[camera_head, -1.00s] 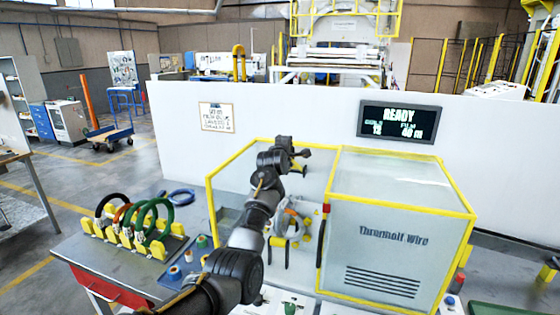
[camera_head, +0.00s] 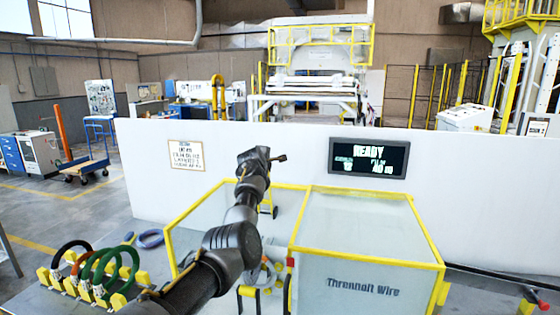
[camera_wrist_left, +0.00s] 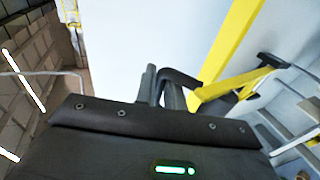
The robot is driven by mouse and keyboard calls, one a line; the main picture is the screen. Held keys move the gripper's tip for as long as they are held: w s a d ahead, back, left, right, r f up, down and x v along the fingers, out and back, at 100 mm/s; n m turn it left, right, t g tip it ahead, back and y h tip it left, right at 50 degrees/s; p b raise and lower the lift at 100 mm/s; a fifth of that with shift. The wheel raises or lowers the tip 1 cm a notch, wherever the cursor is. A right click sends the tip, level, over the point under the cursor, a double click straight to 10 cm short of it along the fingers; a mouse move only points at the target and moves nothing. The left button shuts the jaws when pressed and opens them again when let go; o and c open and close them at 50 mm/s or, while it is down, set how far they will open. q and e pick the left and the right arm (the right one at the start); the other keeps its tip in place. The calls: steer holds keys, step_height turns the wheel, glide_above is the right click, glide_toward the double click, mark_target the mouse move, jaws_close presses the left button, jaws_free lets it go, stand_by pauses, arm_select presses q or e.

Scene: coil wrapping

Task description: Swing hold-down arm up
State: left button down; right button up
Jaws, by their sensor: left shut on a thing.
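My left gripper (camera_head: 262,162) is raised in front of the white wall, above the yellow-framed machine. In the left wrist view its dark body fills the bottom, and the dark parts at its tip (camera_wrist_left: 165,90) are closed together. It is shut on what looks like the dark end of the hold-down arm (camera_wrist_left: 235,82), a yellow bar with black parts. The grip itself is mostly hidden by the gripper body. In the head view a short brownish rod (camera_head: 280,158) sticks out to the right of the gripper. My right gripper is not in view.
The machine's clear enclosure (camera_head: 350,230) with yellow edges stands right of my arm. The wall carries a display (camera_head: 368,158) reading READY.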

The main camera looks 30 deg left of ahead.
arm_select(q)
steer(key=shift+w+a, duration=0.25)
steer(key=shift+a, duration=0.05)
steer(key=c, duration=1.6)
jaws_free()
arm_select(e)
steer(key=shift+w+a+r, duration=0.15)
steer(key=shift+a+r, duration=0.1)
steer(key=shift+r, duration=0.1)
arm_select(q)
steer(key=shift+d, duration=0.15)
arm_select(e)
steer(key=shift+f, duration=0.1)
